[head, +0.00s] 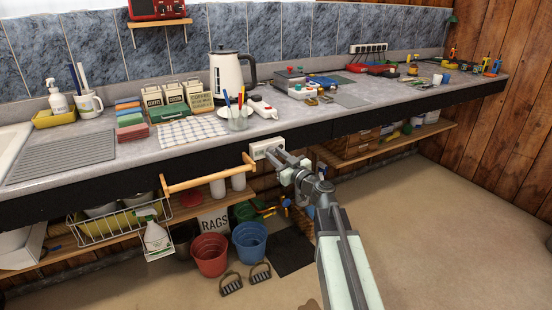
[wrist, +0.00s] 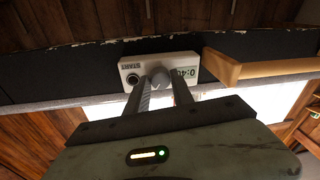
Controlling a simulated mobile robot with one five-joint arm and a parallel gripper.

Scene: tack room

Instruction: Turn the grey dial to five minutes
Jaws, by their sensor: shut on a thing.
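A white timer box (head: 266,148) is fixed to the dark front edge of the counter. In the wrist view the timer box (wrist: 128,66) appears upside down, with a round dark button by the word START and a small digit display (wrist: 187,72) partly covered by a finger. The grey dial (wrist: 159,79) sits at the middle of its face. My gripper (wrist: 160,88) is shut on the dial, one finger on each side. In the head view my gripper (head: 280,158) reaches the box's face and hides the dial.
A wooden rail (head: 208,178) juts from the counter front just left of the timer. Below are a lower shelf, a red bucket (head: 209,254), a blue bucket (head: 249,242) and a wire basket (head: 115,222). Open floor lies to the right.

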